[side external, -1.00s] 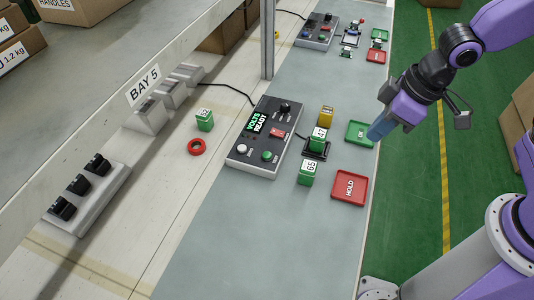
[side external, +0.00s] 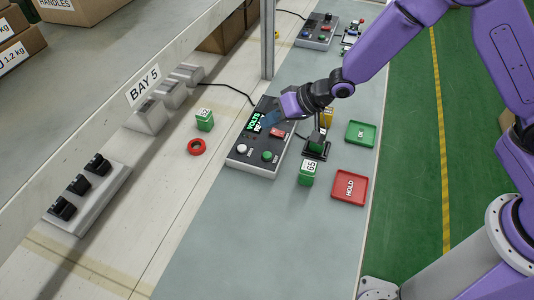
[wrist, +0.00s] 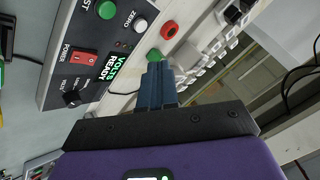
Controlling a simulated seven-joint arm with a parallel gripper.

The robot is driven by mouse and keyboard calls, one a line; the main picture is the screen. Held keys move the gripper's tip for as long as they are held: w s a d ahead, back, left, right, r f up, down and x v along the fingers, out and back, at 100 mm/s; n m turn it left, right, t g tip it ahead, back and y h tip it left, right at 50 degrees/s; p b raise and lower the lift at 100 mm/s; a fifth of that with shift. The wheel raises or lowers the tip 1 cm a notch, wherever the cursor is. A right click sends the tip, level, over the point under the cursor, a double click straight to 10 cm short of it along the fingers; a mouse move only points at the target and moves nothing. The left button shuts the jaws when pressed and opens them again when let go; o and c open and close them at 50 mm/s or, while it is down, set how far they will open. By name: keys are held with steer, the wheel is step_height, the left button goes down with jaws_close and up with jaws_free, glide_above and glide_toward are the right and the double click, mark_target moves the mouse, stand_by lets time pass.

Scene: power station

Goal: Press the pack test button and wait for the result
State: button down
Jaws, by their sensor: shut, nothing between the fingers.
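The tester box (side external: 250,165) sits on the bench with a lit display reading VOLTS READY (wrist: 110,67). On its face are a green TEST button (side external: 267,155), also at the top of the wrist view (wrist: 106,8), a white ZERO button (side external: 242,149) and a red POWER switch (side external: 277,132). My gripper (side external: 268,119) is shut and empty, over the display end of the box; its blue fingers show in the wrist view (wrist: 155,68). It is apart from the TEST button.
A green pack marked 65 (side external: 306,173) stands before the cradle, a yellow pack (side external: 327,116) behind it. The green OK tray (side external: 361,135) and red HOLD tray (side external: 349,188) lie right. Pack 52 (side external: 204,121) and a red ring (side external: 196,147) are left. The front bench is clear.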

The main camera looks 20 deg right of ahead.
mark_target(271, 155)
stand_by(0.3)
steer(key=shift+f, duration=4.4)
steer(key=shift+f, duration=0.1)
steer(key=shift+f, duration=0.35)
steer(key=shift+f, duration=0.45)
steer(key=shift+r, duration=0.85)
steer(key=shift+r, duration=2.5)
